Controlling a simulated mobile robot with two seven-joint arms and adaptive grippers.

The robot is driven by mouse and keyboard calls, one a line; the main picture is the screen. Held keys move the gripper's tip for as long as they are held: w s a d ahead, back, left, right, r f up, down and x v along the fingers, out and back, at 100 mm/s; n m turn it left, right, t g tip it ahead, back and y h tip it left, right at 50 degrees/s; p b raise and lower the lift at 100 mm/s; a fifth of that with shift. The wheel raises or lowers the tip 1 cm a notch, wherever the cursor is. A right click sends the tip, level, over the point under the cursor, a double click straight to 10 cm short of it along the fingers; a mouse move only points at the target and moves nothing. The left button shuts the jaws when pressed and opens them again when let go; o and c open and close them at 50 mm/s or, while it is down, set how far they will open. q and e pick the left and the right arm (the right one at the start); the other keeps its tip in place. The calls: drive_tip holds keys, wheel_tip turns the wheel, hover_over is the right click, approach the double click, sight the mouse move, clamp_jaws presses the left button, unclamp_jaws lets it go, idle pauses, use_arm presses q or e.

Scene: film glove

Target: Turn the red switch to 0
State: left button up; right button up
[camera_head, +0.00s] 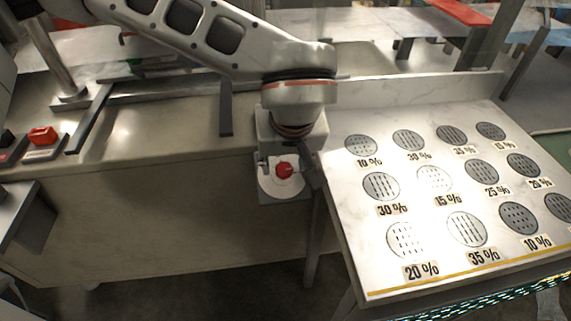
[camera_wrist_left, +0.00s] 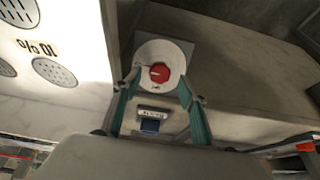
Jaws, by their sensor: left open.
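The red switch (camera_head: 285,170) is a round red knob on a white round dial, on a grey box at the front of the bench. In the left wrist view the knob (camera_wrist_left: 159,73) has a pale pointer line towards the left of that picture; the dial's marks are too small to read. My left gripper (camera_head: 288,164) is open at the switch. Its two teal fingers (camera_wrist_left: 159,80) stand on either side of the dial, with the knob between their tips. I cannot tell whether they touch it. My right gripper is not in view.
A white sloped panel (camera_head: 335,210) with round perforated plates and percent labels stands close to the right of the switch. A red button box (camera_head: 42,136) lies at the left of the bench (camera_head: 160,135). The floor in front of the bench is clear.

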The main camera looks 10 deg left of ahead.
sight(284, 173)
use_arm(q)
drive_tip(key=shift+x, duration=1.4)
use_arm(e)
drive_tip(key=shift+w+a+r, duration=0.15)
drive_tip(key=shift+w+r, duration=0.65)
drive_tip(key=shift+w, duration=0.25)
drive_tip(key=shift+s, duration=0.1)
use_arm(q)
drive_tip(key=shift+c, duration=1)
drive_tip(key=c, duration=0.9)
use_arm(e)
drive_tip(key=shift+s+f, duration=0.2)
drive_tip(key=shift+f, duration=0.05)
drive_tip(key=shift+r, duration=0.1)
